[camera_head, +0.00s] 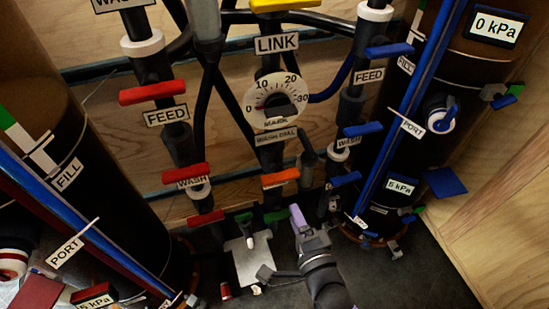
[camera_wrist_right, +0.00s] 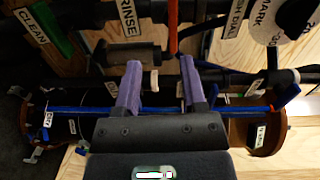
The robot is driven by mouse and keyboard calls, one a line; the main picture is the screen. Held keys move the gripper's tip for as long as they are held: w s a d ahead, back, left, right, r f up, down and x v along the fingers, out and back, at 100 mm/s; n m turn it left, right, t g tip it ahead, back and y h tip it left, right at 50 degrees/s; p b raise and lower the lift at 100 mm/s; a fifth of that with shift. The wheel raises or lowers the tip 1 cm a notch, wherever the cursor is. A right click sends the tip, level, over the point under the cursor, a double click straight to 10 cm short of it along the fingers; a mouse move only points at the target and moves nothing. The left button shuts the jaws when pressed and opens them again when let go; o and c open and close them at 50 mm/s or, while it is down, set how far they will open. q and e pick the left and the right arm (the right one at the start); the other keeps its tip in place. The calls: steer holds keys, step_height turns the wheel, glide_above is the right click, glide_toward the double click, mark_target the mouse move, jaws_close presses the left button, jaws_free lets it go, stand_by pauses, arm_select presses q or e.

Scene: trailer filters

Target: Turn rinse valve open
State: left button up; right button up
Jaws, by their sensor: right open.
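My right gripper (camera_head: 298,216) has purple fingers and stands low in the middle of the head view, below the orange handle. In the right wrist view, its two fingers (camera_wrist_right: 160,64) are spread apart with nothing held between them. A white RINSE label (camera_wrist_right: 127,17) lies ahead of the fingers. An orange handle (camera_wrist_right: 172,27) stands beside that label, apart from the fingertips. It appears to be the orange handle (camera_head: 280,178) below the dial in the head view. I cannot read a RINSE label there. My left gripper is not in view.
A round dial (camera_head: 276,100) sits above the orange handle. Red handles (camera_head: 186,171) are to the left and blue handles (camera_head: 363,129) to the right. Green handles (camera_head: 276,215) are close to my right gripper. Black tanks (camera_head: 75,160) and pipes crowd both sides.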

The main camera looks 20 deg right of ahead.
mark_target(281, 176)
steer(key=shift+m+t, duration=0.3)
steer(key=w+b, duration=0.1)
steer(key=w, duration=0.2)
steer(key=w+b, duration=0.1)
steer(key=w, duration=0.2)
steer(key=w+r+b, duration=0.1)
steer(key=w, duration=0.2)
steer(key=shift+w+a+b, duration=0.1)
steer(key=shift+b, duration=0.25)
steer(key=shift+w, duration=0.35)
steer(key=shift+w+r, duration=0.1)
steer(key=shift+w, duration=0.05)
steer(key=shift+c, duration=0.6)
jaws_close()
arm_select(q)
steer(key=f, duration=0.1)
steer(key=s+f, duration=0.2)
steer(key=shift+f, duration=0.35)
